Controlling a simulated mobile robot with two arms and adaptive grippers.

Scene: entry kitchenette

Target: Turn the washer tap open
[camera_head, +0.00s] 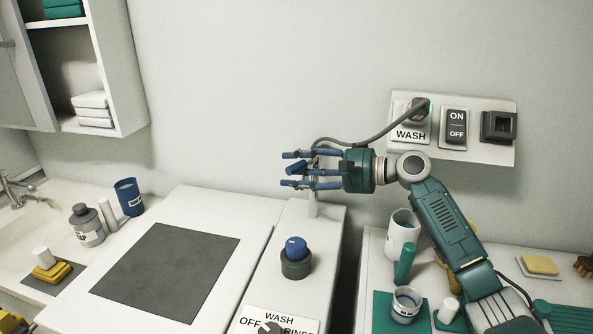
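My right gripper (291,169) points left above the back of the washer (262,222). Its blue fingers are spread apart. A pale upright post (313,203) stands below and behind the fingers and is partly hidden by them. It looks like the tap, but its handle cannot be told apart from the fingers. I cannot tell whether the fingers touch it. A grey hose (385,132) runs from the wall fitting to behind the gripper.
A round blue cap (296,247) in a dark green collar and a WASH dial (271,328) are on the washer top. A wall panel (480,105) holds an ON/OFF switch (456,125). A white mug (402,235) and a glass jar (406,306) stand beside my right arm.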

